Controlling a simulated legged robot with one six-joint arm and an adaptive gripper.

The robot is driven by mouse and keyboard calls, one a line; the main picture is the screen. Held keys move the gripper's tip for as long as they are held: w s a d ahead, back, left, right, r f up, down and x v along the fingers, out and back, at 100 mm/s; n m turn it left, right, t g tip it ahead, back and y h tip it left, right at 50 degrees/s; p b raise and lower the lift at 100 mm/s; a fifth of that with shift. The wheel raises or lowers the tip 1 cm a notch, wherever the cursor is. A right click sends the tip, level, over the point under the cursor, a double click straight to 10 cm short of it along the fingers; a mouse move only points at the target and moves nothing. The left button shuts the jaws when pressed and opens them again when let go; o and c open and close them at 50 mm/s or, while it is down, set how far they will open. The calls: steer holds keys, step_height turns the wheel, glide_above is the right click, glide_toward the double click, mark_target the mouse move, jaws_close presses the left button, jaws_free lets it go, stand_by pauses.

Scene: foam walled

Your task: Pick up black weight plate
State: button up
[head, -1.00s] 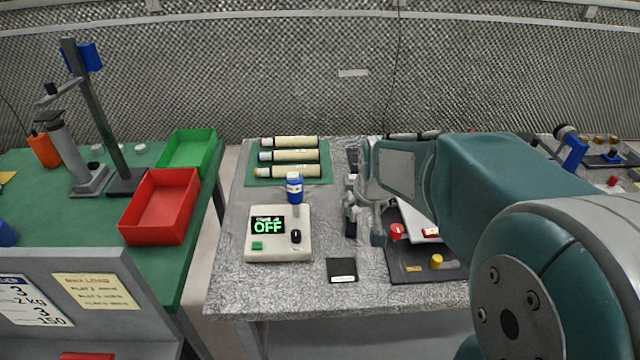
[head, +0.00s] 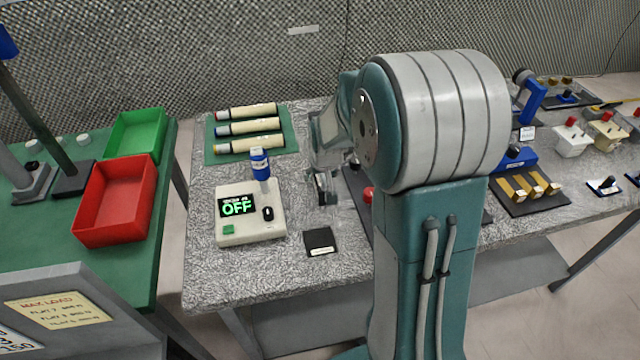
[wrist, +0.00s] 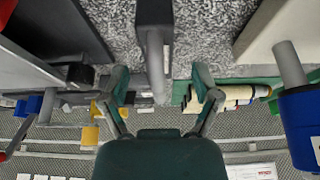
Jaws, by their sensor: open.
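My gripper (head: 325,188) hangs over the grey speckled table, between the white scale-like device and the arm. It is open; in the wrist view its two fingers (wrist: 161,84) are spread apart. Between them is a narrow dark slab (wrist: 154,14) with a light grey rod (wrist: 156,62) in front of it. The slab may be the black weight plate seen edge-on; I cannot tell for sure, nor whether the fingers touch it. In the head view my gripper and arm hide much of that spot. A flat black square (head: 319,241) with a white label lies near the table's front edge.
Rolls lie on a green mat (head: 211,153) behind. Red (head: 115,200) and green (head: 137,137) bins are far left.

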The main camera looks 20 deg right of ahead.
steer(key=shift+x, duration=1.5)
steer(key=shift+r, duration=0.1)
jaws_close()
